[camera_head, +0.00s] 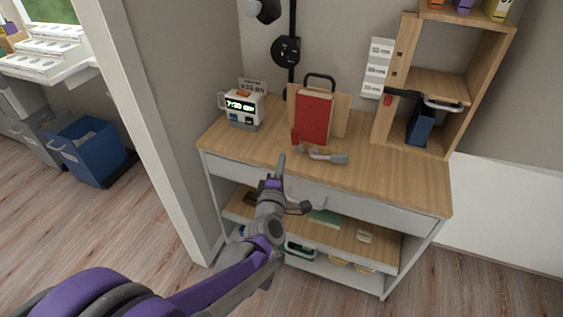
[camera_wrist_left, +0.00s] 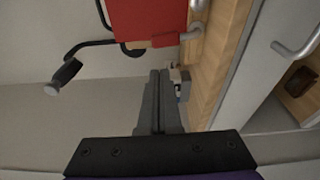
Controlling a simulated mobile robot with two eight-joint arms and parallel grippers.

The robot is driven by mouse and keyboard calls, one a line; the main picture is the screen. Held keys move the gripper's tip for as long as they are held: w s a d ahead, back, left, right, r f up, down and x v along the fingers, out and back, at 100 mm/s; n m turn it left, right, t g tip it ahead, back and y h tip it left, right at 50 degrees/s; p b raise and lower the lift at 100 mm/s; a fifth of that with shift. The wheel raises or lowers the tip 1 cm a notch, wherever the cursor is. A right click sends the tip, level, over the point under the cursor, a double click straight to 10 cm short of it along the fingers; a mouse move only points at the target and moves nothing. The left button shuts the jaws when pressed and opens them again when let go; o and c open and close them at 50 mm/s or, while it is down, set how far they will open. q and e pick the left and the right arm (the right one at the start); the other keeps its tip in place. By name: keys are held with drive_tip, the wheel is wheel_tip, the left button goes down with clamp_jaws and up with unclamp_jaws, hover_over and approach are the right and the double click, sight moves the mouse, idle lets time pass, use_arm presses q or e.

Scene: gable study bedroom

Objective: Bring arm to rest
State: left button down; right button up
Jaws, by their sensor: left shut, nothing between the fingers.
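My left arm comes in from the lower left of the head view, purple and grey. Its gripper (camera_head: 281,162) reaches up in front of the wooden cabinet's drawer front, with its tip near the front edge of the top. The left wrist view shows its two grey fingers (camera_wrist_left: 160,82) pressed together with nothing between them. My right gripper is in neither view.
A wooden-topped cabinet (camera_head: 395,180) carries a red book (camera_head: 313,115), a clock (camera_head: 243,107) and a grey-handled item (camera_head: 325,157) near the fingertips. A drawer handle (camera_head: 308,203) juts out close to the wrist. A blue bin (camera_head: 88,150) stands left; floor at lower right is clear.

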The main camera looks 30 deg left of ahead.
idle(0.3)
use_arm(q)
drive_tip(key=s+d+f+m+g+h, duration=0.2)
drive_tip(key=s+d+f+m+h, duration=0.15)
drive_tip(key=d+m, duration=0.35)
drive_tip(key=s+d+f+m+g+h, duration=0.2)
drive_tip(key=s+d+m+h, duration=0.2)
drive_tip(key=d+m, duration=0.25)
drive_tip(key=s+d+f+m+g, duration=0.2)
drive_tip(key=s+f+m+g, duration=0.25)
drive_tip(key=s, duration=0.45)
drive_tip(key=s+d+f+m+g, duration=0.1)
drive_tip(key=s+f+m+g, duration=0.3)
drive_tip(key=s, duration=0.5)
wheel_tip(320, 180, up, 23)
drive_tip(key=m+t+p, duration=0.1)
drive_tip(key=p, duration=1.8)
drive_tip(key=shift+w, duration=0.45)
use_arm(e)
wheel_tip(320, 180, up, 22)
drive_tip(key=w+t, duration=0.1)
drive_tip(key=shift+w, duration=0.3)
use_arm(q)
drive_tip(key=shift+f+t, duration=0.1)
drive_tip(key=shift+t, duration=0.15)
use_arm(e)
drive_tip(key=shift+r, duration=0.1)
